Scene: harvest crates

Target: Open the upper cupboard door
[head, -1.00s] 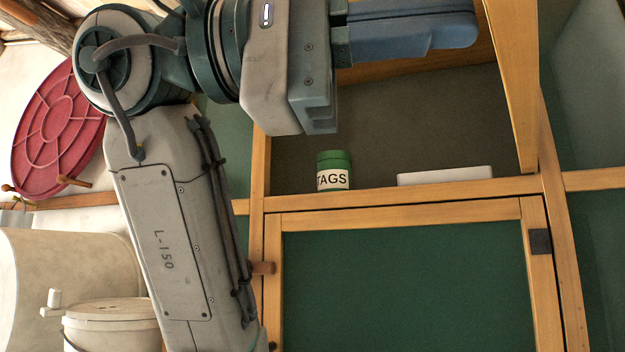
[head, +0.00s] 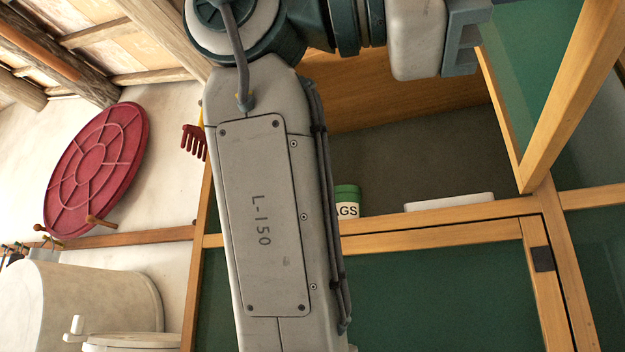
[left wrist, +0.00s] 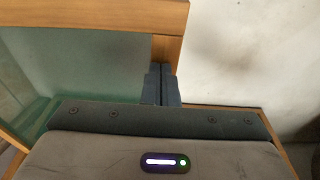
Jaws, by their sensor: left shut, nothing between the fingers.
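The upper cupboard door, a wooden frame (head: 577,85) around a green panel (head: 525,45), stands swung out at the upper right of the head view. The upper compartment (head: 420,150) behind it is exposed. In the left wrist view a wooden frame (left wrist: 90,14) with a greenish pane fills the upper left. My left gripper (left wrist: 162,72) is shut and empty there, its fingertips close to the frame's edge; I cannot tell whether they touch. My right gripper is in neither view.
The lower door (head: 440,300) is closed. A red disc (head: 97,165) hangs on the wall at left, above pale containers (head: 90,300). A pale wall (left wrist: 250,60) shows in the left wrist view.

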